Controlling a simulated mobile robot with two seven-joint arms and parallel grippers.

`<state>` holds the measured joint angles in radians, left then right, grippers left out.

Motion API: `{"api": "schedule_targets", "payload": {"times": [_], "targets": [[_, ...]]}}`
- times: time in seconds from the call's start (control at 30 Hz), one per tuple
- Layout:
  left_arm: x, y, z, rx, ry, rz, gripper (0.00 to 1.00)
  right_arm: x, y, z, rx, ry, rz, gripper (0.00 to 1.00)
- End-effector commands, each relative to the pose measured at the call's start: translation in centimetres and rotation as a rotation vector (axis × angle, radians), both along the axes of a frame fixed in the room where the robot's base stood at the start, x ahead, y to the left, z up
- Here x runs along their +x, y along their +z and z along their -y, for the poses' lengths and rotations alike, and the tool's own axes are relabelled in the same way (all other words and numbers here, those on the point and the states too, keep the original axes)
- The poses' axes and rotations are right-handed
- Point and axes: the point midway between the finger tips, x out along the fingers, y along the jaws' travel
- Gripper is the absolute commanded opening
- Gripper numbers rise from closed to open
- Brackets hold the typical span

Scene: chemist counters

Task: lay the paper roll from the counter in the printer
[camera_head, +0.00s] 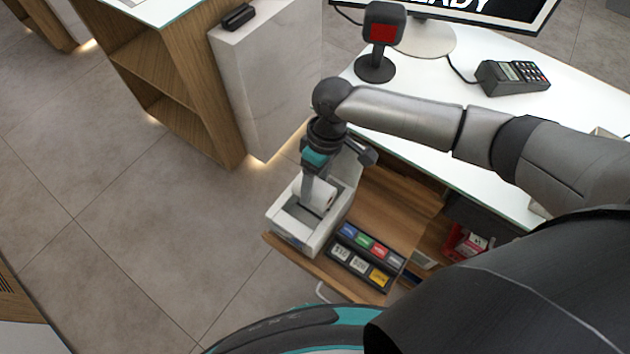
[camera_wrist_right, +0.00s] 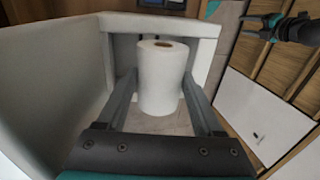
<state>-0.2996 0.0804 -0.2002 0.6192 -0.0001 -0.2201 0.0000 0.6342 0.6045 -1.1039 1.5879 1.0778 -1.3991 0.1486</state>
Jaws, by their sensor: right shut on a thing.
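The white paper roll (camera_head: 323,194) is between the fingers of my right gripper (camera_head: 314,198), which is shut on it. In the right wrist view the roll (camera_wrist_right: 161,88) lies between the two grey fingers, with its brown core end facing up in the picture. The light grey printer (camera_head: 291,242) is open on the pull-out wooden shelf. The roll is at the printer's bay, within its walls as seen from above; whether it touches the bay floor cannot be told. The printer's pale wall (camera_wrist_right: 62,85) fills the left of the wrist view. What looks like my left gripper (camera_wrist_right: 265,27) shows small at the wrist view's upper right.
A dark tray of coloured cards (camera_head: 362,256) sits right beside the printer on the wooden shelf (camera_head: 390,200). The white counter (camera_head: 450,155) above holds a scanner on a stand (camera_head: 382,35), a monitor (camera_head: 470,15) and a card terminal (camera_head: 513,77). Open floor lies left.

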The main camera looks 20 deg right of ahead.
Motion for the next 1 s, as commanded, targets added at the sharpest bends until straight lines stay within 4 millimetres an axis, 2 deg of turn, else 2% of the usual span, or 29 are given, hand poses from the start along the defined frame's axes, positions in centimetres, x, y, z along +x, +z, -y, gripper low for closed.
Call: {"api": "schedule_targets", "payload": {"times": [1.0], "targets": [[0.0, -1.2, 0.0, 0.0, 0.001, 0.001, 0.63, 0.0, -2.6, -0.1, 0.001, 0.0, 0.0, 0.08]]}}
